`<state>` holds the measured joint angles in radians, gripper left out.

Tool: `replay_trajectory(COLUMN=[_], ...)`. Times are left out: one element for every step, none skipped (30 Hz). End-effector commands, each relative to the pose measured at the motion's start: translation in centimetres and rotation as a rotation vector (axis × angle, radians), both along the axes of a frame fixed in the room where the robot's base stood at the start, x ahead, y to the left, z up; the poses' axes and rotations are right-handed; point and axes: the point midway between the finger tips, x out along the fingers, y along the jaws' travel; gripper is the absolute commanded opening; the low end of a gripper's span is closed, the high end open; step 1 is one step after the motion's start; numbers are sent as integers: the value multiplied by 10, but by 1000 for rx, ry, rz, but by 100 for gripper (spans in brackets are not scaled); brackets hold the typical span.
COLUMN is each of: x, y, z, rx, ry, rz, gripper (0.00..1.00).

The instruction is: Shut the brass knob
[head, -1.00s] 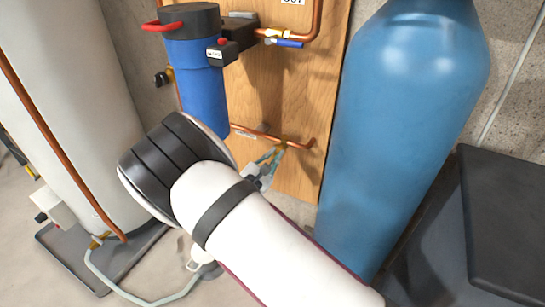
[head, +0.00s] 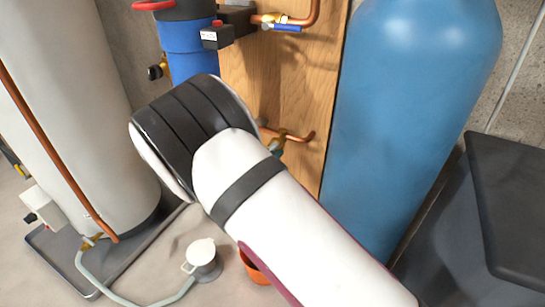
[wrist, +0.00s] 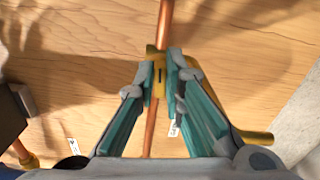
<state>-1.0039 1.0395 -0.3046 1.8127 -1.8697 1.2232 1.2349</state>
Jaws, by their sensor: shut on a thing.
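The brass knob (wrist: 160,72) sits on a copper pipe in front of the wooden panel in the wrist view. My gripper (wrist: 163,76) has its two teal, grey-tipped fingers on either side of the brass piece, shut on it. A yellow brass-coloured part (wrist: 255,137) shows beyond the right finger, partly covered by it. In the head view a bit of brass (head: 281,134) shows at the lower pipe on the panel. My forearm hides most of the gripper there, so the contact cannot be seen from that side.
A tall blue tank (head: 415,120) stands close right of the panel (head: 285,85). A blue filter housing (head: 190,50) hangs at its left. A white cylinder tank (head: 75,110) stands further left. A white pump (head: 203,258) with hose and an orange pot (head: 254,270) are on the floor.

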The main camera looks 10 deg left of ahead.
Motion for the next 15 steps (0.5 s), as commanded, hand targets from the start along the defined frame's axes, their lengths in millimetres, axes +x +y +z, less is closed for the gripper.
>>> replay_trajectory(x=[-1,-1,-1,-1,-1,-1,-1,-1,-1,-1,-1,-1,-1,-1,-1], y=[0,0,0,0,0,0,0,0,0,0,1,1,1,1,1], z=[-4,-4,-4,-4,-4,-4,-4,-4,-4,-4,-4,-4,-4,-4,-4], rx=[24,39,56,68,78,90,99,106,114,119,122,128,131,133,136], ry=[-5,-11,-17,-21,-25,-30,-33,-35,-38,-40,-41,-43,-44,-44,-45], rz=[0,0,0,0,0,0,1,1,1,1,1,1,1,1,1], gripper=[0,0,0,0,0,0,0,0,0,0,0,0,0,0,0])
